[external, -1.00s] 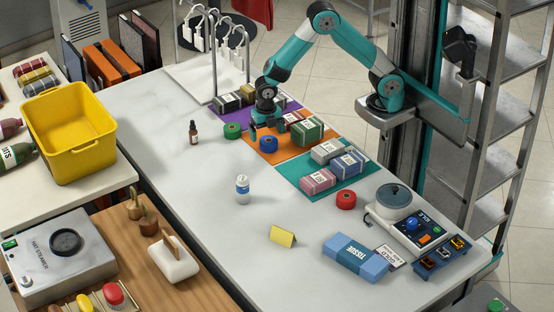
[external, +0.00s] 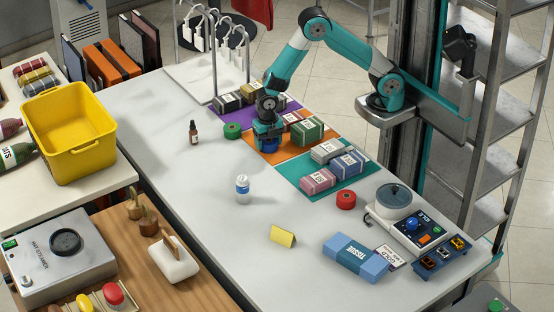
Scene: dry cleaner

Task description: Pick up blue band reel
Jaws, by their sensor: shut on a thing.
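The blue band reel (external: 267,145) stands at the left edge of the orange mat (external: 293,151). My gripper (external: 267,132) points down over it and is shut on it. The gripper hides much of the reel, and only its lower part shows. I cannot tell whether the reel still touches the mat. A green reel (external: 232,131) lies just to the left, beside the purple mat. A red reel (external: 346,200) lies farther right, near the scale.
Wrapped bundles (external: 307,130) sit close to the right of my gripper. A hanger rack (external: 214,60) stands behind. A brown dropper bottle (external: 193,132) and a white bottle (external: 242,188) stand on the counter (external: 205,175). The counter's middle is mostly clear.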

